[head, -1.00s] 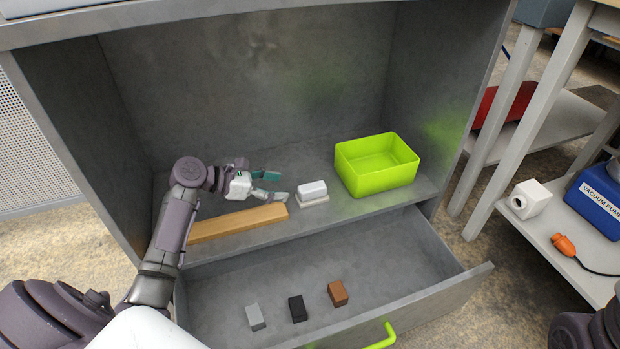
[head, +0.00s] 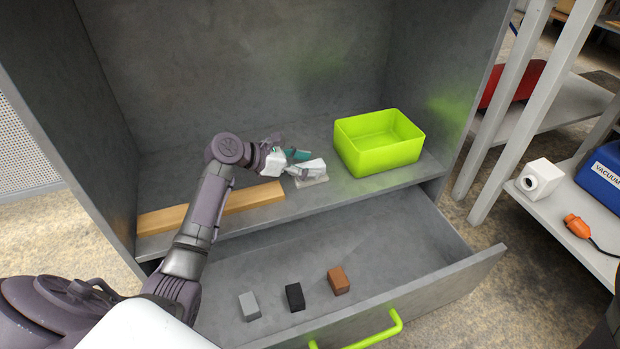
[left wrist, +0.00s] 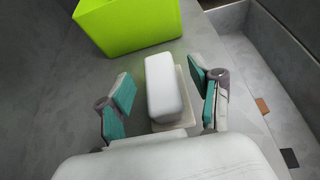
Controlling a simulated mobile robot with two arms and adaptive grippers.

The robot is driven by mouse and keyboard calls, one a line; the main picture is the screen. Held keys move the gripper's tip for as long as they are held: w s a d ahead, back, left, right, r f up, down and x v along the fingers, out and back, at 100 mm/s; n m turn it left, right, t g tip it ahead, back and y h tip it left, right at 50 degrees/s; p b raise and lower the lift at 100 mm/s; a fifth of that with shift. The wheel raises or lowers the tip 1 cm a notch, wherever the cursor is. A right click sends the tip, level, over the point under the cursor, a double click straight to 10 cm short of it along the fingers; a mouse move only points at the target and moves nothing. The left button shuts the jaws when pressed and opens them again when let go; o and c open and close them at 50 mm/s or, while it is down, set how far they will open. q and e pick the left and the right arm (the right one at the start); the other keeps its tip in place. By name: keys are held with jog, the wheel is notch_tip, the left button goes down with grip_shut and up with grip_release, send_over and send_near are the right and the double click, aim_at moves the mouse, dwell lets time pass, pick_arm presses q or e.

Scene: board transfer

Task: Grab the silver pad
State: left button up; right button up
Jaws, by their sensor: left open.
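A whitish block (left wrist: 162,85) sits on a thin pale base (left wrist: 187,90) on the cabinet shelf. In the head view the block (head: 315,166) is partly hidden by my left gripper (head: 298,163). In the left wrist view my left gripper (left wrist: 165,92) is open, with one teal-padded finger on each side of the block and gaps between. A light grey block (head: 249,306) lies in the open drawer; I cannot tell whether it or the whitish block is the silver pad. My right gripper is not in view.
A green bin (head: 378,160) stands on the shelf right of the whitish block. A wooden board (head: 240,198) lies along the shelf's front left. The open drawer (head: 430,270) also holds a black block (head: 295,297) and a brown block (head: 338,280).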

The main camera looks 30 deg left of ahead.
aim_at(310, 164)
pick_arm(q)
jog(key=b+x, duration=0.2)
jog(key=x, duration=0.1)
jog(key=shift+f, duration=0.2)
jog(key=shift+w+d+b, duration=0.1)
jog(key=shift+w+b, duration=0.05)
jog(key=shift+b, duration=0.15)
grip_shut()
jog(key=shift+r, duration=0.15)
